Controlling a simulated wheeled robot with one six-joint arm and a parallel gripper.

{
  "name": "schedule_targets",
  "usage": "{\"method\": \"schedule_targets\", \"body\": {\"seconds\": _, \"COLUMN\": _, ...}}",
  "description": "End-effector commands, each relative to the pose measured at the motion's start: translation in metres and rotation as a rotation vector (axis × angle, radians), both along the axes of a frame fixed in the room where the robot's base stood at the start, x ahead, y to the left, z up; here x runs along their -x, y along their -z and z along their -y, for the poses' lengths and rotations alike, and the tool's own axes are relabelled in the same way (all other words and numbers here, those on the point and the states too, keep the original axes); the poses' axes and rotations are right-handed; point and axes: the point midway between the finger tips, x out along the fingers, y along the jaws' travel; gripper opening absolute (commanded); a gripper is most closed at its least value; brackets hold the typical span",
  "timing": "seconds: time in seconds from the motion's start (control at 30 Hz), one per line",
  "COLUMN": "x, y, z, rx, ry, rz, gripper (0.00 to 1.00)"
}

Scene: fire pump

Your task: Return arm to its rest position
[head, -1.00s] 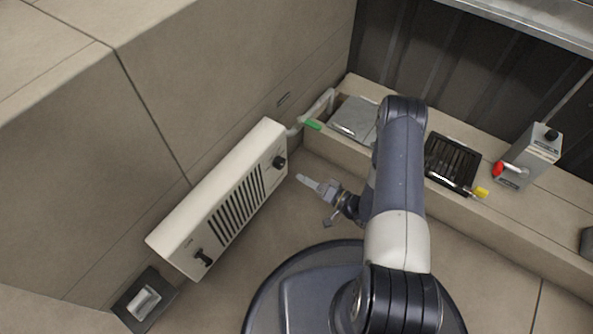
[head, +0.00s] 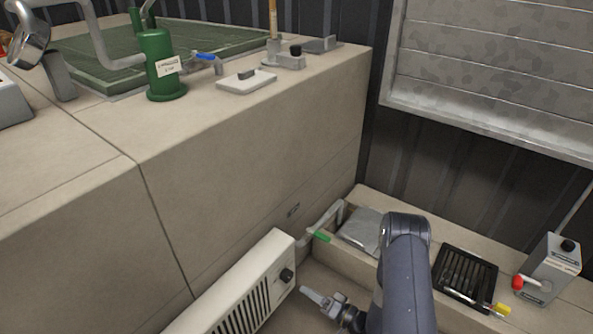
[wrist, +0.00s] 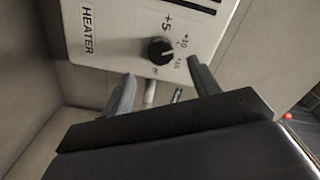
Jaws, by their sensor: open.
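My gripper (head: 318,298) is at the bottom of the head view, at the end of my dark blue-grey arm, just right of the white heater (head: 262,268). In the wrist view my gripper (wrist: 162,88) has its two fingers apart with nothing held between them. The heater (wrist: 118,40) fills the top of the wrist view, with its black knob (wrist: 160,50) and temperature marks beyond the fingertips. I see no contact between fingers and knob.
A ledge on the right holds a grey box (head: 549,270) with a red lever, a black slatted tray (head: 465,272) and a grey plate (head: 362,230). A tall beige block stands left, topped by a green cylinder (head: 160,65) and a blue-handled valve (head: 206,58). A slatted panel is at upper right.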

Motion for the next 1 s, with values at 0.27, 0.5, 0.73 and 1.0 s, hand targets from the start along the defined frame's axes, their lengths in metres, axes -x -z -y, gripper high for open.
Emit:
{"method": "schedule_targets", "body": {"seconds": 0.27, "x": -0.027, "y": 0.003, "z": -0.036, "rx": 0.001, "ry": -0.004, "rz": 0.003, "gripper": 0.58}}
{"method": "schedule_targets", "body": {"seconds": 0.5, "x": -0.043, "y": 0.001, "z": -0.056, "rx": 0.0, "ry": -0.001, "rz": 0.001, "gripper": 0.58}}
{"method": "schedule_targets", "body": {"seconds": 0.73, "x": -0.046, "y": 0.0, "z": -0.059, "rx": 0.001, "ry": 0.0, "rz": 0.003, "gripper": 0.58}}
{"method": "schedule_targets", "body": {"seconds": 1.0, "x": -0.045, "y": 0.0, "z": -0.058, "rx": 0.001, "ry": 0.001, "rz": 0.002, "gripper": 0.58}}
